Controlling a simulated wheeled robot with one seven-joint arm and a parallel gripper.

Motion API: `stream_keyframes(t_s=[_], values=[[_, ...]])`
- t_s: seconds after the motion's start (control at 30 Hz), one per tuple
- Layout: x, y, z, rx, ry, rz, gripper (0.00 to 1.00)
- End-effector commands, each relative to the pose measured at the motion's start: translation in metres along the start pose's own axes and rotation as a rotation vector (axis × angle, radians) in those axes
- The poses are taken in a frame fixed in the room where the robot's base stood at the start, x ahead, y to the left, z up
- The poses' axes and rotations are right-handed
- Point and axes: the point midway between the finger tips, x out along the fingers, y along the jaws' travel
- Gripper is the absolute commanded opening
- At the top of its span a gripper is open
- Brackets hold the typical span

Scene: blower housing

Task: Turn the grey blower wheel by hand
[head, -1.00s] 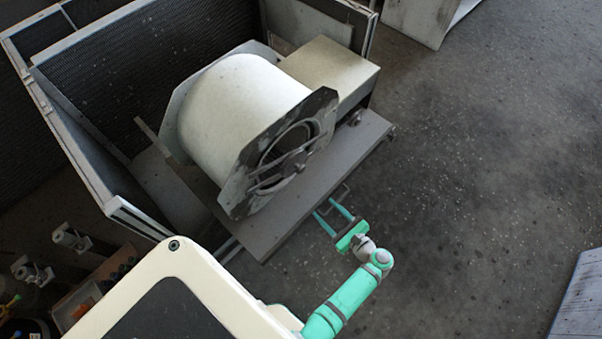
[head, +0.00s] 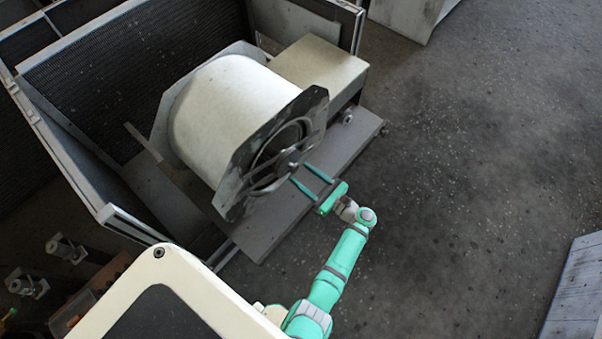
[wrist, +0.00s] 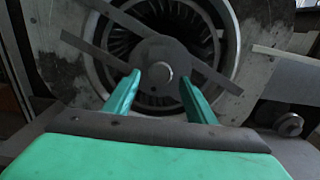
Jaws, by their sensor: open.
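The blower housing (head: 228,112) is a pale drum with dark, scuffed end plates, lying on its side on a grey base plate. The grey blower wheel (wrist: 206,51) shows inside the round opening as a ring of fins, behind flat bracket bars and a round hub (wrist: 160,72). In the head view the wheel (head: 272,150) is mostly shaded. My gripper (head: 300,177) is open, its two green fingers pointing at the opening. In the wrist view the fingertips (wrist: 160,74) stand to either side of the hub. I cannot tell whether they touch anything.
The grey base plate (head: 300,208) extends below and right of the housing. A pale box (head: 318,70) adjoins the housing. A mesh-walled enclosure (head: 100,75) stands behind and left. Clear dark floor (head: 470,160) lies to the right.

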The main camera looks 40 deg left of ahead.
Motion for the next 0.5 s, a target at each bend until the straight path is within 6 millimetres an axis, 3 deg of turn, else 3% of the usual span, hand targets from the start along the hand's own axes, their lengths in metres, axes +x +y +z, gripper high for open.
stream_keyframes(t_s=[0.2,0.5], values=[[0.017,0.0,0.0,0.0,-0.001,0.001,0.51],[0.018,0.0,0.0,0.0,0.0,0.0,0.51]])
